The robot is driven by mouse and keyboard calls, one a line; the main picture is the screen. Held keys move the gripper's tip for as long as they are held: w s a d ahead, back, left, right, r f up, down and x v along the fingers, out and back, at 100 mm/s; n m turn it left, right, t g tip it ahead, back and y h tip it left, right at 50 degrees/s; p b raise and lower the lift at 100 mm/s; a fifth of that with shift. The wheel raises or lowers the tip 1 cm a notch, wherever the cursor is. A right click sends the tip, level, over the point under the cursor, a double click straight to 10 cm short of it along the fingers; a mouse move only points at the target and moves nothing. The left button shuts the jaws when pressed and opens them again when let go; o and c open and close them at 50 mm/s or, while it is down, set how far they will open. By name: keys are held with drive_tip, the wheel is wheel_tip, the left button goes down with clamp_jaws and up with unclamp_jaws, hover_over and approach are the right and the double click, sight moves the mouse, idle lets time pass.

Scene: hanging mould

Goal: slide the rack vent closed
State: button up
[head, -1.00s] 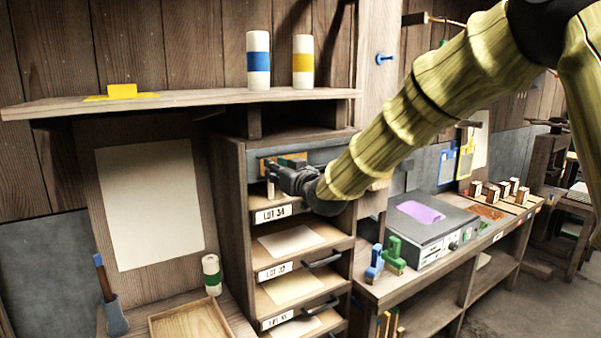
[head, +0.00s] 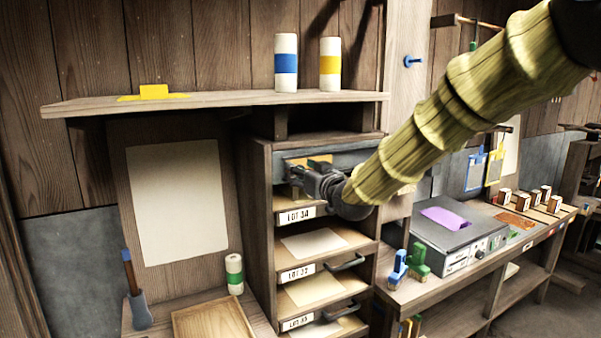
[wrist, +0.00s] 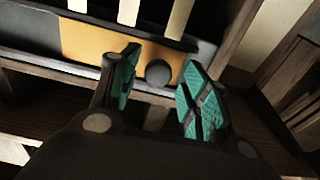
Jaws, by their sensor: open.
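The rack vent is a grey strip (head: 350,159) across the top of the rack, with an orange-yellow plate (head: 321,160) partly hidden behind my gripper (head: 299,172). In the wrist view the orange plate (wrist: 88,42) carries a round dark knob (wrist: 158,73), and pale slots (wrist: 128,12) show above it. My gripper (wrist: 160,88) is open, its two green-padded fingers on either side of the knob. The knob appears between the fingertips, with gaps on both sides. I cannot tell how deep the fingers reach around it.
Below the vent the rack (head: 260,210) holds several labelled trays with dark handles (head: 345,263). A shelf (head: 220,100) with two banded cylinders overhangs on the upper left. A bench to the right bears a grey box (head: 445,240) and blue and green clamps (head: 418,262).

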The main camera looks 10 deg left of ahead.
drive_tip(key=v, duration=1.1)
drive_tip(key=shift+s, duration=0.4)
drive_tip(key=s+d+f+m+g+h, duration=0.1)
drive_tip(key=d+f+h, duration=0.15)
drive_tip(key=f, duration=0.95)
drive_tip(key=s+d+f+m+g+h, duration=0.1)
drive_tip(key=d+f+m+g, duration=0.15)
drive_tip(key=f, duration=0.85)
drive_tip(key=s+d+f+g+h, duration=0.1)
drive_tip(key=s+d+f, duration=0.15)
drive_tip(key=f, duration=0.45)
drive_tip(key=s+d+f+m+g+h, duration=0.1)
drive_tip(key=s+d+f, duration=0.1)
drive_tip(key=s+f, duration=0.35)
drive_tip(key=s+d+f+g, duration=0.1)
drive_tip(key=s+d+f, duration=0.1)
drive_tip(key=f, duration=0.6)
drive_tip(key=s+d+f+m+g+h, duration=0.1)
drive_tip(key=s+d+f, duration=0.3)
drive_tip(key=s+f, duration=0.4)
drive_tip(key=s+d+f+g+h, duration=0.2)
drive_tip(key=s+d+f+g, duration=0.2)
drive_tip(key=s, duration=1.2)
drive_tip(key=s+d+f+m+g+h, duration=0.1)
drive_tip(key=s+d+f+g, duration=0.2)
drive_tip(key=s+f, duration=0.8)
drive_tip(key=shift+s+d+f+m, duration=0.35)
drive_tip(key=shift+s+d, duration=0.45)
drive_tip(key=shift+d, duration=0.45)
drive_tip(key=shift+g+h, duration=0.25)
